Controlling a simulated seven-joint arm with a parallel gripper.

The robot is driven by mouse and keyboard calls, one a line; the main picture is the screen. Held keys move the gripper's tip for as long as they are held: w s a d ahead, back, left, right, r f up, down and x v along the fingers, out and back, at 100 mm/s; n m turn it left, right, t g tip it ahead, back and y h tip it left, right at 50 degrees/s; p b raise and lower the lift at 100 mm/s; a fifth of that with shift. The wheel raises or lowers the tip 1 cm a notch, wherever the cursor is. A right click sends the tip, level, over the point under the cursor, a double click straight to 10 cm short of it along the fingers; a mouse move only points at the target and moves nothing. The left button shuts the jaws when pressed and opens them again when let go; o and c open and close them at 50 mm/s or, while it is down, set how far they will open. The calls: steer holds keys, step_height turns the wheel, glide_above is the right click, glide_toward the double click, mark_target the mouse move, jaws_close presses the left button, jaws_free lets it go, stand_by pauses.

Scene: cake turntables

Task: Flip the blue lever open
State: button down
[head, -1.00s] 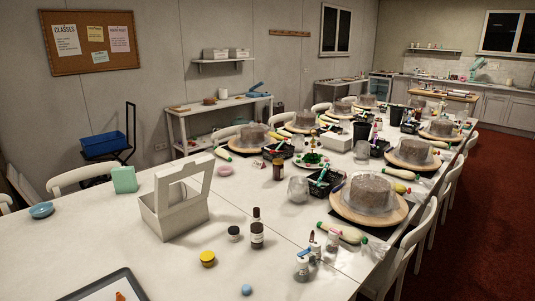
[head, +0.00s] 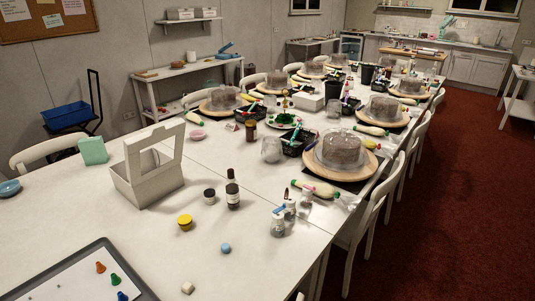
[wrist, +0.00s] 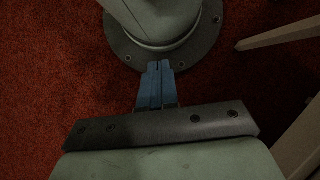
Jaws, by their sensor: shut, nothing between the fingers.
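A white panel with a dark frame (head: 36,278) lies on the table at the lower left of the head view, cut off by the picture's edge. Small coloured levers stand on it: an orange one (head: 101,267), a green one (head: 115,279) and a blue lever (head: 122,296) at the very bottom edge. The blue lever is partly cut off, and I cannot tell its position. My gripper (wrist: 158,67) shows only in the wrist view. Its blue fingers are shut and empty, above the red carpet and away from the panel.
Several cakes on turntables line the far table. A chair (head: 362,235) stands along the right side.

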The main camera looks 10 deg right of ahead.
mark_target(280, 208)
steer(key=w+d+r+m+t, duration=0.1)
steer(key=w+r+t, duration=0.1)
steer(key=w, duration=0.5)
steer(key=w+d+r+t, duration=0.1)
steer(key=w+d+r, duration=0.1)
steer(key=w, duration=0.5)
steer(key=w+d+r+m+t, duration=0.1)
steer(key=w+d+r+t, duration=0.1)
steer(key=w+d+r, duration=0.45)
steer(key=w+d+r+m+t, duration=0.1)
steer(key=w+d+r+t, duration=0.25)
steer(key=w+r, duration=0.6)
steer(key=w+d+r+t, duration=0.2)
steer(key=w+d+r, duration=0.3)
steer(key=w+r, duration=0.3)
steer(key=w+a+r+m+t+y, duration=0.15)
steer(key=a+r, duration=0.45)
steer(key=r, duration=0.6)
steer(key=w+a+r+m+t+y, duration=0.1)
steer(key=w+a+r+t, duration=0.1)
steer(key=a+r, duration=0.75)
steer(key=w+a+f, duration=0.2)
steer(key=w+f, duration=0.3)
steer(key=w, duration=0.2)
steer(key=shift+w+a, duration=0.25)
steer(key=shift+a, duration=0.1)
steer(key=shift+f+n, duration=0.1)
steer(key=shift+n, duration=0.15)
